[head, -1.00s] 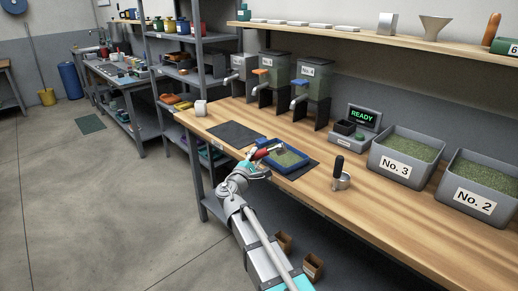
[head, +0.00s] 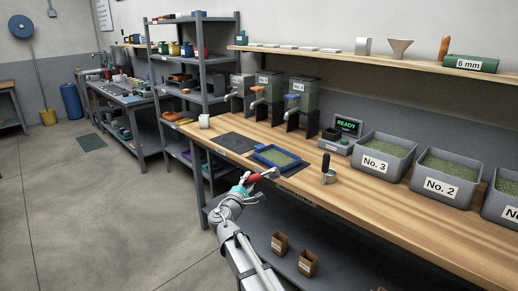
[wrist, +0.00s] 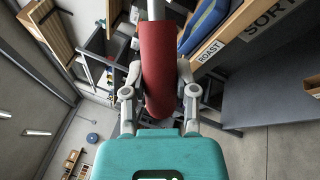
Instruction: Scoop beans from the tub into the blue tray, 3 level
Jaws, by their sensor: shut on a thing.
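The blue tray (head: 257,156) lies on a dark mat near the bench's front edge, with green beans (head: 279,155) spread in it. Part of the tray also shows in the wrist view (wrist: 204,24). My gripper (head: 247,184) is shut on a red-handled tool (wrist: 157,70), held just off the bench front below the tray and apart from it. The tool's tip looks pale metal in the head view; its shape is unclear. Grey bean tubs No. 3 (head: 376,165) and No. 2 (head: 440,187) stand to the right. A black-handled metal scoop (head: 328,176) stands on the bench right of the tray.
A third tub (head: 502,208) is cut off at the right edge. A scale reading READY (head: 347,126) and dispensers (head: 302,100) stand behind. An empty dark mat (head: 236,143) lies left of the tray. Brown boxes (head: 307,263) sit on the lower shelf.

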